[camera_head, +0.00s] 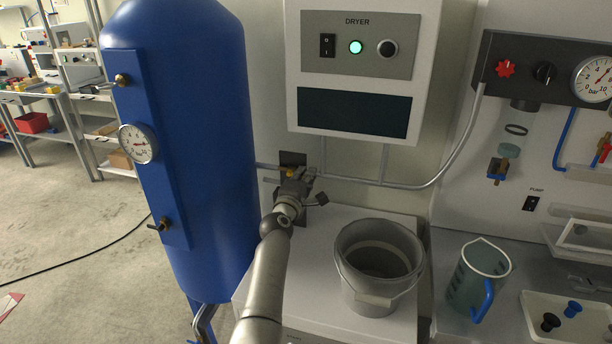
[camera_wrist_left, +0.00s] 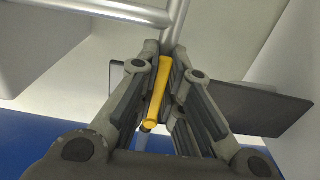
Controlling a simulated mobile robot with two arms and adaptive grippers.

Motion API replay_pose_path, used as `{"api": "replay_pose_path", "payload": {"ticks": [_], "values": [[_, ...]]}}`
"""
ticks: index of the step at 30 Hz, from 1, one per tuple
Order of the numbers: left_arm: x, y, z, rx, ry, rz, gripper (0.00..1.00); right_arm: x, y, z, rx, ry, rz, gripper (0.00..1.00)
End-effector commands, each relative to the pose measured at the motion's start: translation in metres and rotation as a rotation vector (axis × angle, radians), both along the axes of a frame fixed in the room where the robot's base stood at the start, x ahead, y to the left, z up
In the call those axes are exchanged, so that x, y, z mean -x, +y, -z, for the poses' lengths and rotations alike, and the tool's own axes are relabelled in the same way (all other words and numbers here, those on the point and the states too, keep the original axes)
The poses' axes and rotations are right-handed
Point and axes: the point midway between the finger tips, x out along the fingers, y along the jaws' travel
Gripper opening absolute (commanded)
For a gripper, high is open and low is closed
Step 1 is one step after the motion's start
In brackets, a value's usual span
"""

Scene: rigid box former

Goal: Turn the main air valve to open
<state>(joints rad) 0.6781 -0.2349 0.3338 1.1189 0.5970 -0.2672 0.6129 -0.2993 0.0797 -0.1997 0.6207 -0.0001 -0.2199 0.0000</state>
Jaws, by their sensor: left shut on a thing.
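The main air valve's yellow handle (camera_wrist_left: 158,92) sits between the fingers of my left gripper (camera_wrist_left: 163,80) in the left wrist view. The fingers are shut on it, and its rounded end points toward the wrist camera. In the head view my left gripper (camera_head: 297,178) is at the wall pipe between the blue tank and the dryer. Only a small bit of the yellow handle (camera_head: 290,173) shows there; my fingers hide most of the valve. A dark plate (camera_head: 292,158) is behind it. My right gripper is not in view.
The blue air tank (camera_head: 190,130) with a gauge (camera_head: 138,144) stands close on the left. The dryer box (camera_head: 360,65) hangs above, its lamp lit green. A grey bucket (camera_head: 378,262) and a measuring jug (camera_head: 478,275) stand at the right. Grey pipes (camera_head: 400,186) run along the wall.

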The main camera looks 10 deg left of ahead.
Motion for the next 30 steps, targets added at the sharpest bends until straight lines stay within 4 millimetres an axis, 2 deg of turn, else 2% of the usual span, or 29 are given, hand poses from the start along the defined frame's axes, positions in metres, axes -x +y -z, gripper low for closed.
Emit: {"api": "replay_pose_path", "payload": {"ticks": [5, 6, 10, 11, 23, 30], "values": [[0.000, 0.001, 0.001, 0.006, 0.001, -0.001, 0.00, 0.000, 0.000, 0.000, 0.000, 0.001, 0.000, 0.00], [0.000, 0.001, 0.001, 0.006, 0.001, -0.001, 0.14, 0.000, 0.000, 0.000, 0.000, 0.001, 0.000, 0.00], [0.000, 0.000, 0.001, 0.005, 0.001, -0.001, 0.30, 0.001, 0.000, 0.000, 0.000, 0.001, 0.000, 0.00], [0.000, 0.000, 0.001, 0.004, 0.001, -0.001, 0.31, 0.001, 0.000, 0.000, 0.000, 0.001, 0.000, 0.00], [0.000, 0.000, 0.001, 0.001, 0.000, 0.000, 0.31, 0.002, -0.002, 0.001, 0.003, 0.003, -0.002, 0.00], [-0.010, 0.000, 0.008, -0.081, -0.004, 0.000, 0.31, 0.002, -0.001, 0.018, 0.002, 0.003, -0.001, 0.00]]}}
